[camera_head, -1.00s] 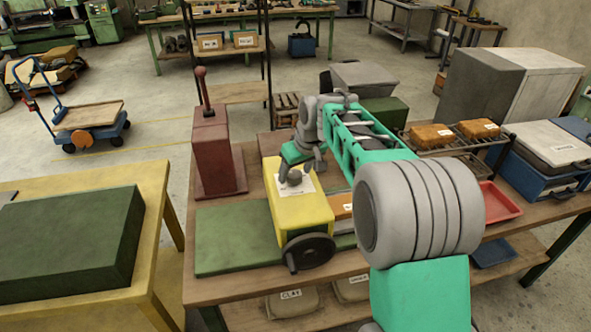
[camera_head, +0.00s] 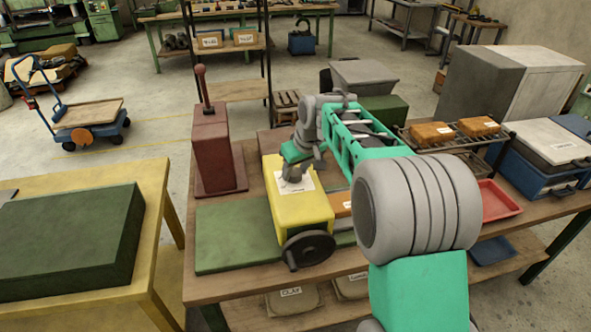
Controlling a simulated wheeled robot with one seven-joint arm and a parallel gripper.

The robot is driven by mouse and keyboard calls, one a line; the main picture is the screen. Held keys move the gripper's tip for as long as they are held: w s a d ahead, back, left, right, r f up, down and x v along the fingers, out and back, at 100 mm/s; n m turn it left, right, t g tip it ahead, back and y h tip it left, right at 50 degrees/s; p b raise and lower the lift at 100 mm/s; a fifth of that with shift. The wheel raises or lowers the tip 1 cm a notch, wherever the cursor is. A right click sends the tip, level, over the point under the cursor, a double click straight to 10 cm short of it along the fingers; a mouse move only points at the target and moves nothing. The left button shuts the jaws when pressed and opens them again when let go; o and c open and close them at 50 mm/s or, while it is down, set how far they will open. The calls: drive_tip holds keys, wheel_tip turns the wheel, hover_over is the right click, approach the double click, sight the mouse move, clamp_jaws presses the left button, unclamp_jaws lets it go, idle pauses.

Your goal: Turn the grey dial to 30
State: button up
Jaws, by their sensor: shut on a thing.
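The grey dial (camera_head: 291,173) sits on top of a yellow machine (camera_head: 300,211) on the wooden bench, over a white scale plate (camera_head: 304,182). My gripper (camera_head: 293,166) comes down on the dial from above and is shut on it. The gripper and my arm hide part of the dial. The numbers on the plate are too small to read, so the dial's setting cannot be told. A dark handwheel (camera_head: 308,250) is on the machine's front face.
A dark red press with a lever (camera_head: 213,152) stands left of the machine. A green mat (camera_head: 233,235) lies on the bench beside it. A red tray (camera_head: 497,201) and a rack with orange blocks (camera_head: 433,133) are to the right.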

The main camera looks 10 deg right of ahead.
drive_tip(key=shift+c, duration=0.5)
drive_tip(key=shift+m, duration=0.3)
drive_tip(key=shift+a+f+m+h+b, duration=0.15)
drive_tip(key=shift+m+h+b, duration=0.25)
drive_tip(key=shift+m+b, duration=0.4)
drive_tip(key=m+h, duration=0.1)
drive_tip(key=m, duration=0.2)
drive_tip(key=shift+a+m, duration=0.15)
drive_tip(key=shift+m, duration=0.15)
drive_tip(key=m, duration=0.1)
drive_tip(key=m+h, duration=0.1)
drive_tip(key=m, duration=0.2)
drive_tip(key=shift+a+r+h+p, duration=0.1)
drive_tip(key=shift+r+h+p, duration=0.15)
drive_tip(key=shift+h+p, duration=0.15)
drive_tip(key=shift+w+m+g+h+p, duration=0.1)
drive_tip(key=shift+m+g+h+p, duration=0.2)
drive_tip(key=shift+m, duration=0.7)
drive_tip(key=o, duration=1.4)
drive_tip(key=shift+f, duration=0.1)
